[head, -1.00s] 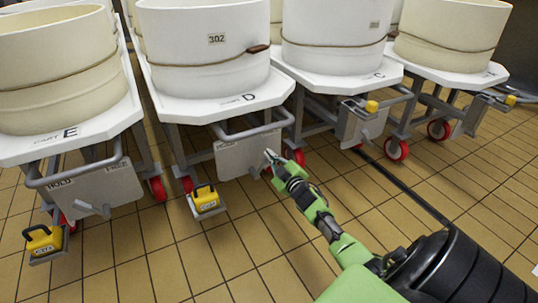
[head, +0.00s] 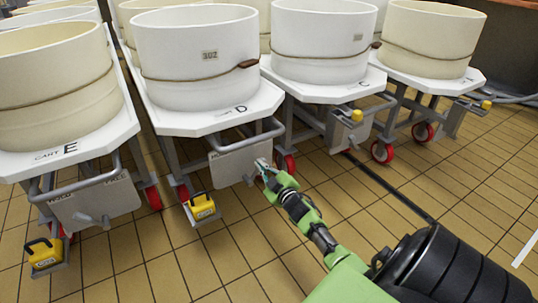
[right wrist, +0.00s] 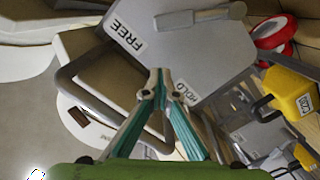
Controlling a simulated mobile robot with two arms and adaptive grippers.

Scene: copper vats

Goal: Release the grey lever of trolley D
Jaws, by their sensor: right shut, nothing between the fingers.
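Trolley D (head: 236,110) stands in the middle of the head view under a white vat marked 302. Its grey plate (head: 232,167) hangs below the front rail. In the right wrist view the plate (right wrist: 205,45) looks upside down, with FREE at left and HOLD lower right. In the head view I cannot make out the lever clearly. My right gripper (head: 263,167) is shut and empty at the plate's right edge; its fingertips (right wrist: 157,75) show apart from the lever. My left gripper is not in view.
Trolley E (head: 70,150) stands at left, trolley C (head: 345,92) and another trolley at right. A curved rail (right wrist: 75,75) lies close beside my right fingers. Tiled floor in front is open.

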